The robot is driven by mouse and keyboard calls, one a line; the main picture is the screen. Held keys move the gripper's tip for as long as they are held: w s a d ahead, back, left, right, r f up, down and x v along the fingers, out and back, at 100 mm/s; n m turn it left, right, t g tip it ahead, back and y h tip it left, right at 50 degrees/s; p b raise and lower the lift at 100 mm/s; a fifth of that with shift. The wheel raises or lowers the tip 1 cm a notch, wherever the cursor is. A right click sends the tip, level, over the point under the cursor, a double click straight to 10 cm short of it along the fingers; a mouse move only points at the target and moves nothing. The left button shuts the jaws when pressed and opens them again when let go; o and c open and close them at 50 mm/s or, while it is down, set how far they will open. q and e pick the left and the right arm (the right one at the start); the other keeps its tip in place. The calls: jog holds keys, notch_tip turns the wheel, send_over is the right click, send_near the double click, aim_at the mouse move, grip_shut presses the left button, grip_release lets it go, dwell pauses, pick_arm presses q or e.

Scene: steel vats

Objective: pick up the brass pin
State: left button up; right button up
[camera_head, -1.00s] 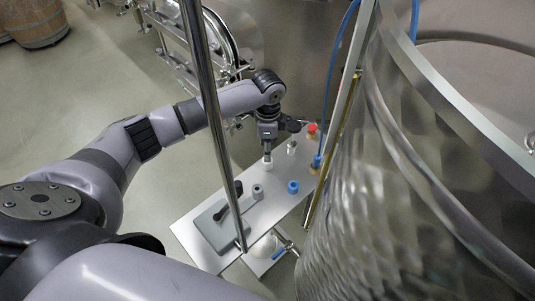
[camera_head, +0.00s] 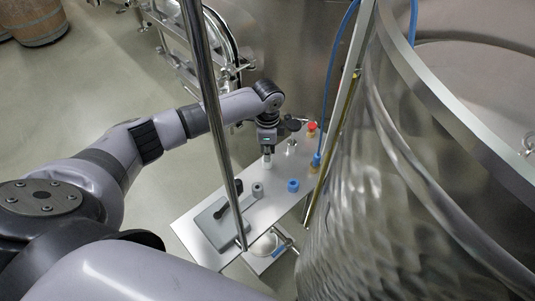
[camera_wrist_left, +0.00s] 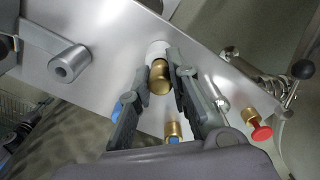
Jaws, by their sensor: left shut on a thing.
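The brass pin (camera_wrist_left: 159,78) shows in the left wrist view as a short gold cylinder between the two grey fingers. My left gripper (camera_wrist_left: 160,66) is shut on it. Beyond the pin, in line with it, is a white round piece (camera_wrist_left: 160,47) at the metal shelf; I cannot tell whether the pin still touches it. In the head view my left gripper (camera_head: 267,150) points down over the shelf (camera_head: 276,203), just above the white piece (camera_head: 267,164). The pin is hidden there. My right gripper is not in view.
A grey cylinder (camera_head: 257,190), a blue cap (camera_head: 293,186), a red-topped fitting (camera_head: 312,128) and a grey block with a black handle (camera_head: 213,226) stand on the shelf. A large steel vat (camera_head: 400,190) borders it on the right. A vertical steel pole (camera_head: 213,110) crosses in front.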

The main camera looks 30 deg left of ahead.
pick_arm(q)
grip_shut()
jog(key=shift+r, duration=0.45)
notch_tip(320, 180, up, 23)
jog(key=p, duration=0.4)
dwell(0.9)
